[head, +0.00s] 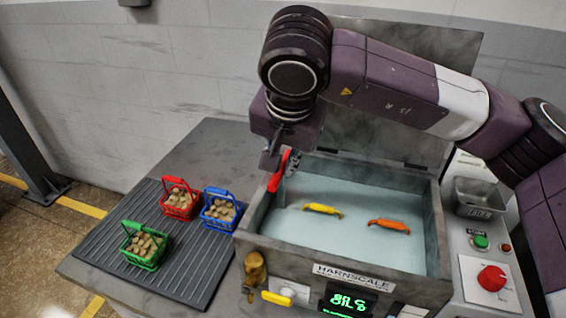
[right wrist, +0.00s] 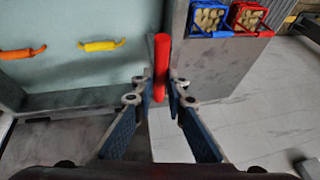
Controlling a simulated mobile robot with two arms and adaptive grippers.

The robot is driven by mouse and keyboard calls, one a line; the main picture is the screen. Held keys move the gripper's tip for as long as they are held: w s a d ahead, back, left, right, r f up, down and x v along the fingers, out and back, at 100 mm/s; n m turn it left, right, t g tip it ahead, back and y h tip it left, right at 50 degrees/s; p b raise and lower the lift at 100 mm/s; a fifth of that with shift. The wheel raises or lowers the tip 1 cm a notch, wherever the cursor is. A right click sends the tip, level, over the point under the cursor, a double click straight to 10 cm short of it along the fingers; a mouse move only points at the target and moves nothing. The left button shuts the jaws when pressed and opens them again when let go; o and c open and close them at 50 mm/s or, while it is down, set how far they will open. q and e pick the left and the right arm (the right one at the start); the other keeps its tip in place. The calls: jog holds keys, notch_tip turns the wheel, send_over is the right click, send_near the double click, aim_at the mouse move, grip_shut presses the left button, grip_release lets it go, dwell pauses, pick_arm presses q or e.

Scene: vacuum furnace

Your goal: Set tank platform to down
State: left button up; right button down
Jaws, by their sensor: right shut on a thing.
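The tank (head: 345,225) stands open on the bench, with a pale blue surface inside. A red handle (head: 278,172) sits at the tank's left wall in the head view and slants upward. My right gripper (head: 286,161) reaches down over that wall and is shut on the red handle. In the right wrist view the red handle (right wrist: 161,62) lies between the fingers of my right gripper (right wrist: 160,92), beside the tank's rim. I cannot make out a separate platform in the tank. My left gripper is out of view.
A yellow handle (head: 322,209) and an orange handle (head: 389,225) lie over the blue surface. Red (head: 180,203), blue (head: 219,211) and green (head: 145,246) baskets of tan pieces stand on a ribbed mat (head: 190,275). A control panel with a red knob (head: 491,278) is at right.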

jog(key=shift+s+f, duration=0.25)
jog(key=shift+f, duration=0.25)
jog(key=c, duration=2.2)
grip_release()
jog(key=shift+c, duration=0.2)
jog(key=o, duration=0.3)
jog(key=shift+w+a, duration=0.1)
jog(key=shift+w, duration=0.15)
jog(key=shift+r, duration=0.1)
jog(key=v, duration=1.2)
jog(key=shift+w+a, duration=0.1)
